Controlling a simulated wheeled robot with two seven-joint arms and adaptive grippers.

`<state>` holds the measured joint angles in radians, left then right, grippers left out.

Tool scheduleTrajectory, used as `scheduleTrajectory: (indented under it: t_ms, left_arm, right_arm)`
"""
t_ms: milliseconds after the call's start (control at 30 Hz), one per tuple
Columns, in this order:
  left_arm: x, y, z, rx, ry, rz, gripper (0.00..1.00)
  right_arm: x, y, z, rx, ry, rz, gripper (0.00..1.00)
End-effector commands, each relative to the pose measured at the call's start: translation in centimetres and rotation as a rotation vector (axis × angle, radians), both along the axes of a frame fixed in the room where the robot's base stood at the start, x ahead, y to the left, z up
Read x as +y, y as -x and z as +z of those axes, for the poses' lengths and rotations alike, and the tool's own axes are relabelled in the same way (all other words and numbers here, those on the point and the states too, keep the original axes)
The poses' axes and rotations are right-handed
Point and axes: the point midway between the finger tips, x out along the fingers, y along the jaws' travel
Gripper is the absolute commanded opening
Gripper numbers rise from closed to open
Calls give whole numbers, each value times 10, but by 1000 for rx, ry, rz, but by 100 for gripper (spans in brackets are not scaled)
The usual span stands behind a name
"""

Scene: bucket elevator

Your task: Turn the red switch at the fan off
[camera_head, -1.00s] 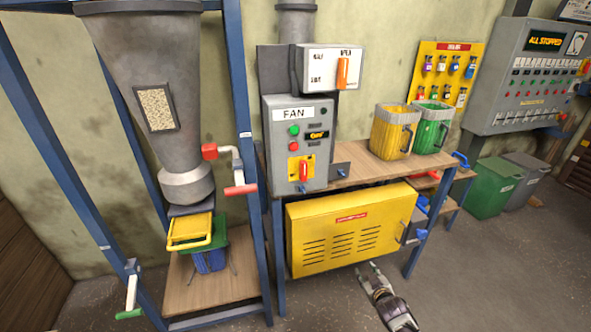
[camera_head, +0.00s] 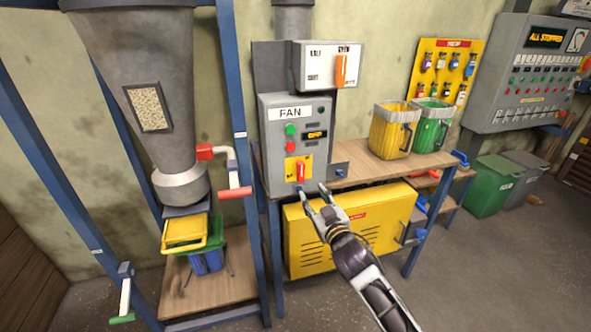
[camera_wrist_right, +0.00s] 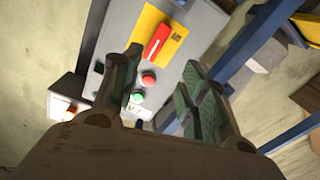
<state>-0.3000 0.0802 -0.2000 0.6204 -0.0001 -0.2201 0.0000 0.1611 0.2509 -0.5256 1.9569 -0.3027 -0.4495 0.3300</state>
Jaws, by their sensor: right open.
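The grey fan box (camera_head: 283,181) stands on the wooden bench and bears a FAN label. Its red switch (camera_head: 300,172) sits on a yellow plate low on the front, with the handle near upright in the head view. The red switch also shows in the right wrist view (camera_wrist_right: 157,41), beyond the fingers, above the red and green buttons. My right gripper (camera_head: 312,192) is open and empty, with its fingertips just below and in front of the switch. A gap shows between the fingers and the switch in the wrist view. My left gripper is not in view.
A yellow louvred cover (camera_head: 355,232) is under the bench. A blue frame post (camera_head: 240,130) and a red-handled valve (camera_head: 236,192) stand left of the fan box. Yellow (camera_head: 389,133) and green (camera_head: 431,130) buckets stand on the bench to the right.

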Motion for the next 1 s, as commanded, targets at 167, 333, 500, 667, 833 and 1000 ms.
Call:
scheduleTrajectory:
  t_ms: [167, 333, 500, 667, 833, 1000]
  left_arm:
    - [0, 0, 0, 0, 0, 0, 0]
    - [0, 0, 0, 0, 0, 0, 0]
    - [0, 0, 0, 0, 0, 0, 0]
    - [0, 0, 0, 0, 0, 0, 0]
    - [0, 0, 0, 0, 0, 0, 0]
    - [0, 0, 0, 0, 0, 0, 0]
  right_arm:
    - [-2, 9, 27, -5, -70, -16, 43]
    - [-8, 7, 22, 39, -127, -42, 43]
    - [-10, 5, 18, 79, -191, -55, 43]
    - [-10, 5, 18, 92, -225, -55, 43]
    - [-10, 5, 18, 91, -226, -55, 43]
    - [-10, 5, 18, 91, -226, -55, 43]
